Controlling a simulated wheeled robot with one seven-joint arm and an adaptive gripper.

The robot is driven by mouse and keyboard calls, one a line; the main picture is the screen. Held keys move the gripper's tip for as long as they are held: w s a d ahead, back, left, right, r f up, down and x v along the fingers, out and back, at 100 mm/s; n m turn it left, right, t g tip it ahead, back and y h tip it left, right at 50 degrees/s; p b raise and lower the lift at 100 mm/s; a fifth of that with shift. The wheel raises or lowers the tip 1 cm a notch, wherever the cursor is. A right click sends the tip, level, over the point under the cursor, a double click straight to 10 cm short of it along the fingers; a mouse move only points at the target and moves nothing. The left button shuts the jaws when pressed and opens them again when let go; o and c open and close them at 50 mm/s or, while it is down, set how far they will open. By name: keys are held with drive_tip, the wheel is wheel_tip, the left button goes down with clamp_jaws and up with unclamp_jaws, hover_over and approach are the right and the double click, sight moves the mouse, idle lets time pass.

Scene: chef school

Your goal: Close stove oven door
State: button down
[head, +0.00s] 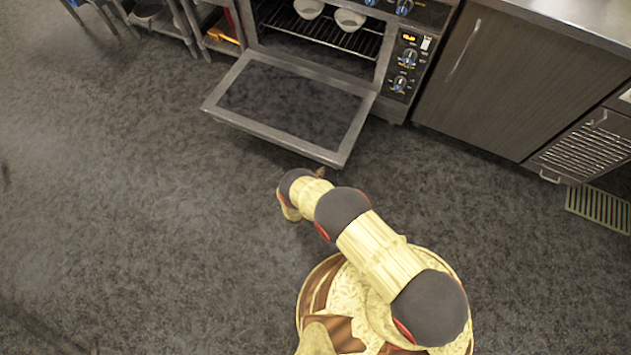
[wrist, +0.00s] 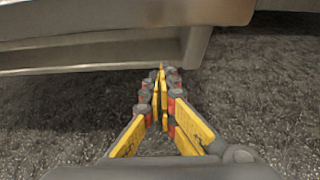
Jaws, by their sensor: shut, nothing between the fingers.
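The oven door (head: 292,103) hangs open, folded down and out from the stove oven (head: 335,38), with a dark glass pane in a metal frame. In the wrist view the door (wrist: 120,48) spans the top as a grey metal slab seen from low down. My gripper (wrist: 162,72) is shut and empty, its yellow fingertips close to the door's lower edge near its right corner. I cannot tell whether they touch it. In the head view my gripper (head: 318,172) is mostly hidden behind my arm, just below the door's front right corner.
Two white bowls (head: 350,19) sit on the oven rack. A control panel with knobs (head: 405,68) is right of the oven opening. A dark cabinet (head: 510,80) stands further right, with a floor grate (head: 600,208) near it. Shelving (head: 165,22) stands at left. The grey floor is clear.

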drive_tip(key=shift+w+d+r, duration=0.1)
drive_tip(key=shift+w+r, duration=0.1)
drive_tip(key=shift+r, duration=0.75)
drive_tip(key=shift+w+d+r, duration=0.1)
drive_tip(key=shift+w+r, duration=0.05)
drive_tip(key=shift+r, duration=0.8)
drive_tip(key=shift+r, duration=0.1)
